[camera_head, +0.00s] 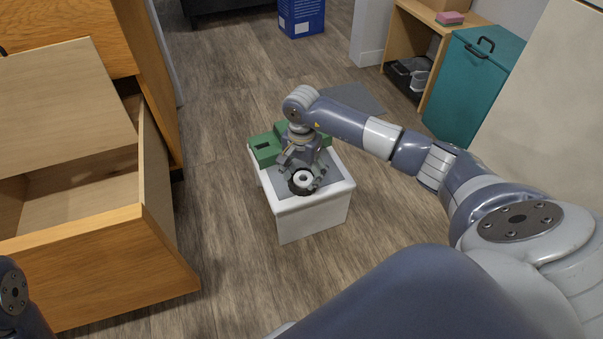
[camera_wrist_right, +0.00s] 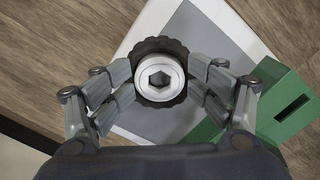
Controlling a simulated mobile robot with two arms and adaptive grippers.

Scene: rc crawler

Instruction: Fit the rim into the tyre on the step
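The black tyre (camera_head: 293,187) lies flat on the grey top of the white step (camera_head: 310,224). The pale rim (camera_head: 304,179) sits at the middle of the tyre. In the right wrist view the rim (camera_wrist_right: 159,66) shows a dark hexagonal hole, and the toothed edge of the tyre (camera_wrist_right: 160,44) shows around it. I cannot tell how deep the rim sits. My right gripper (camera_head: 305,183) is above the step, pointing down. Its fingers (camera_wrist_right: 161,80) stand apart on both sides of the rim and tyre, with no clear grip. My left gripper is out of view.
A green block with a slot (camera_head: 264,149) is on the back of the step, and it also shows in the right wrist view (camera_wrist_right: 285,106). An open wooden drawer (camera_head: 80,235) stands to the left. The wood floor around the step is clear.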

